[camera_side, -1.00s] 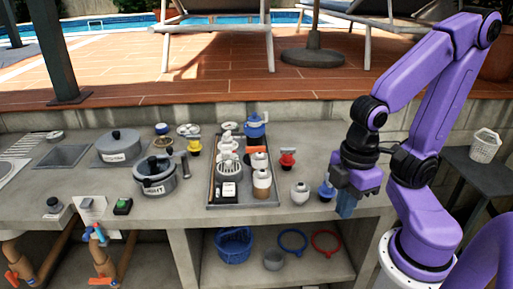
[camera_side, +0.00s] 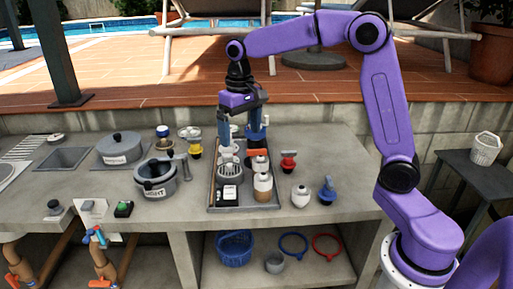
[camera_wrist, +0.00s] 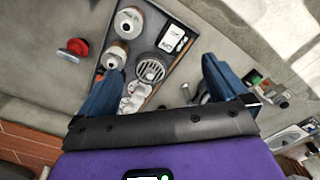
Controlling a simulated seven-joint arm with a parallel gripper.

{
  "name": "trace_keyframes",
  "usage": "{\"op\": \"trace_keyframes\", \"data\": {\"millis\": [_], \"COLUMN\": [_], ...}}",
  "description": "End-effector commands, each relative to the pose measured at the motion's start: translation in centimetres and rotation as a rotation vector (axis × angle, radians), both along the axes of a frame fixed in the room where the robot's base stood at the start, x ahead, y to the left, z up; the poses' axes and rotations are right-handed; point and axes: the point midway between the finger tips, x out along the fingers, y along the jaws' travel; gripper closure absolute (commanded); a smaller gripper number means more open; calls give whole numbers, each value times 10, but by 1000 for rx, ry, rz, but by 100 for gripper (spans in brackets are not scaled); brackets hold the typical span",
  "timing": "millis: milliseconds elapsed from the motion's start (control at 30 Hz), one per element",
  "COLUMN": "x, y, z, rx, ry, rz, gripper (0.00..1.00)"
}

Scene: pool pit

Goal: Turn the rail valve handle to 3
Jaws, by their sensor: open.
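I cannot tell for certain which fitting is the rail valve, and no number 3 is legible. Several valve-like fittings stand on the counter: a red-topped one (camera_side: 288,161), a yellow one (camera_side: 194,149) and a blue one (camera_side: 327,190). An orange bar-like handle (camera_side: 257,153) shows at the tray. My gripper (camera_side: 240,135) is above the back of the tray, fingers down, open and empty; it partly hides what stands there. In the wrist view its blue fingers (camera_wrist: 160,95) are spread wide, with the tray beyond them and the red-topped fitting (camera_wrist: 75,48) to the left.
The dark tray (camera_side: 213,203) holds a round strainer (camera_wrist: 150,70), jars and a labelled box (camera_wrist: 172,38). Pots (camera_side: 156,181) stand left of it. Pipes with orange handles (camera_side: 101,283) are below the counter.

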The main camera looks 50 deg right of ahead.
Motion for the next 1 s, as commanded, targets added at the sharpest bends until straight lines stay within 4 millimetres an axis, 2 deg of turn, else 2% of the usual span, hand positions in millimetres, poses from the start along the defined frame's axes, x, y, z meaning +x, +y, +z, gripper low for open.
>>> {"op": "trace_keyframes", "data": {"millis": [33,200,333,500,600,767,867,1000], "x": [19,67,93,109,111,112,112,112], "y": [-15,-72,-120,-169,-183,-191,-191,-191], "z": [-1,-2,-4,-8,-9,-14,-24,-48], "rx": [-1,-1,-1,0,0,-1,0,-1], "ry": [3,6,9,11,12,12,14,16], "rz": [-73,-315,-487,-649,-699,-722,-721,-719], "gripper": [0,0,0,0,0,0,0,0]}}
